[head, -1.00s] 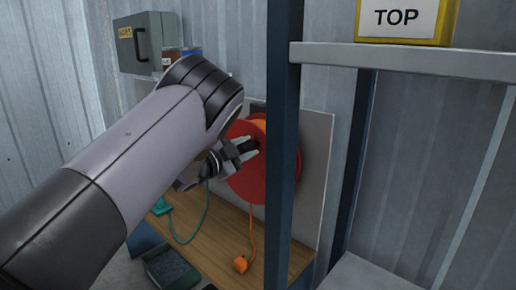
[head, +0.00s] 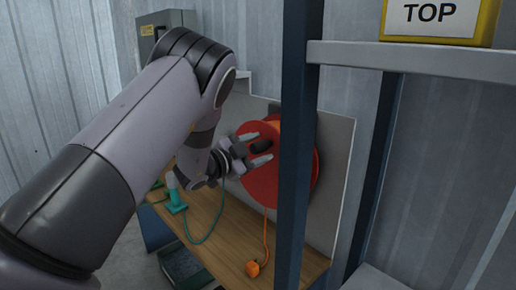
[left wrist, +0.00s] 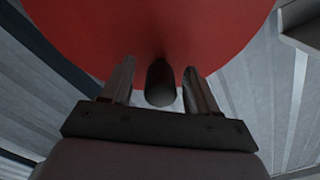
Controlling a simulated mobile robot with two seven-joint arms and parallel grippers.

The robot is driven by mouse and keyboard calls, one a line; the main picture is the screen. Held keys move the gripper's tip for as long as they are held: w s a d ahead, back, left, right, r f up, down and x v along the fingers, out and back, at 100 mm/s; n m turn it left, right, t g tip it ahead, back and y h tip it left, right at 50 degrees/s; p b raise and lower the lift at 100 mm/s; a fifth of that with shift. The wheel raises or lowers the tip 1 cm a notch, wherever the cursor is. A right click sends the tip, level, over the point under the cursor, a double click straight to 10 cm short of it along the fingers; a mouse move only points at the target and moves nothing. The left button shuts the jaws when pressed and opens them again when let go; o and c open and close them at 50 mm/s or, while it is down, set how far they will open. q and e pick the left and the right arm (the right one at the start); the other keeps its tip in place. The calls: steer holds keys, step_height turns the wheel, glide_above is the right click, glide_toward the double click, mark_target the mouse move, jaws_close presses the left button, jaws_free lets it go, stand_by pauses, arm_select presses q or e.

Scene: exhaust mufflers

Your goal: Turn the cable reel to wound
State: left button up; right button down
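The red cable reel (head: 308,172) stands upright against a grey panel above a wooden bench, partly hidden by a dark blue post. An orange cable hangs from it to an orange plug (head: 253,268) on the bench. A dark handle (head: 261,145) sticks out of the reel's face. My left gripper (head: 262,153) is open at the reel, its fingers on either side of the handle. In the left wrist view the handle (left wrist: 160,83) stands between the two spread fingers, with gaps on both sides, before the red disc (left wrist: 150,35). My right gripper is not in view.
The dark blue post (head: 297,150) stands close to the right of my left gripper. A grey shelf (head: 420,60) carries a yellow box marked TOP (head: 440,18). A teal tool with a cord (head: 176,198) and a dark tray (head: 183,268) are below.

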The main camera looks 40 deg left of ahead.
arm_select(q)
steer(key=shift+r, duration=0.1)
steer(key=shift+s+a+b, duration=0.15)
steer(key=shift+s+b, duration=0.15)
steer(key=shift+s, duration=1.5)
steer(key=shift+s+a+b, duration=0.1)
steer(key=shift+s+b, duration=0.15)
steer(key=shift+s, duration=1.5)
